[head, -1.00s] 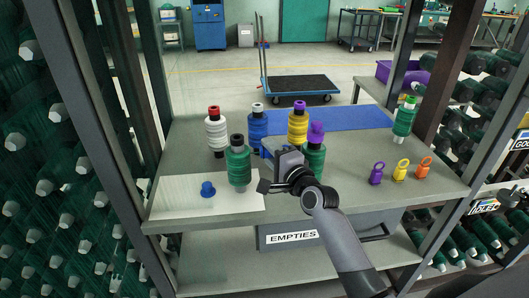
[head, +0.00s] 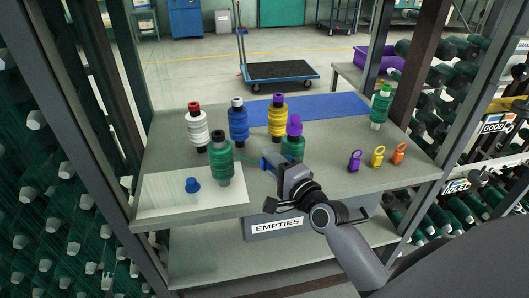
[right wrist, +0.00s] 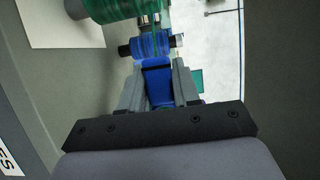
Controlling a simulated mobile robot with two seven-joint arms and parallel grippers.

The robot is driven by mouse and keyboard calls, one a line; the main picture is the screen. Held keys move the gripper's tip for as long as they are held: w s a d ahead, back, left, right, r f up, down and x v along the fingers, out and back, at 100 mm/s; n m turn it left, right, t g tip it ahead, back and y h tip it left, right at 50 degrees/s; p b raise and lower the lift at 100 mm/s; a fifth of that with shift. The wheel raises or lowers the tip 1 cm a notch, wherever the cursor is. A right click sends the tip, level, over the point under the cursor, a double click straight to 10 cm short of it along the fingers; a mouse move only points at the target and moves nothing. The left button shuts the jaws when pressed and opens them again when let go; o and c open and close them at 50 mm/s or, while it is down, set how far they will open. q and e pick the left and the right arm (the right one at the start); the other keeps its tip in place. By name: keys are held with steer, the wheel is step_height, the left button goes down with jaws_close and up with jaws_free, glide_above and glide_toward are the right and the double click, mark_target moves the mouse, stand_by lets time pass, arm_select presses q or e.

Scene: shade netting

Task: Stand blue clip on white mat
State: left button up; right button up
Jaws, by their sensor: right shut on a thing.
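My right gripper (head: 277,168) is shut on a blue clip (head: 268,162) and holds it over the front part of the shelf, right of the white mat. In the right wrist view the clip (right wrist: 158,85) sits between both fingers. The white mat (head: 160,201) lies at the shelf's front left. A small blue knob-like piece (head: 193,186) stands on it, and a green spool (head: 221,165) stands at its right part. My left gripper is not in view.
A purple-topped green spool (head: 293,147) stands just behind my right gripper. White, blue and yellow spools stand farther back. Purple (head: 354,161), yellow (head: 378,157) and orange (head: 398,154) clips stand at right. Rack posts flank the shelf.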

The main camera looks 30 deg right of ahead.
steer(key=shift+s+d, duration=0.15)
steer(key=shift+s, duration=0.85)
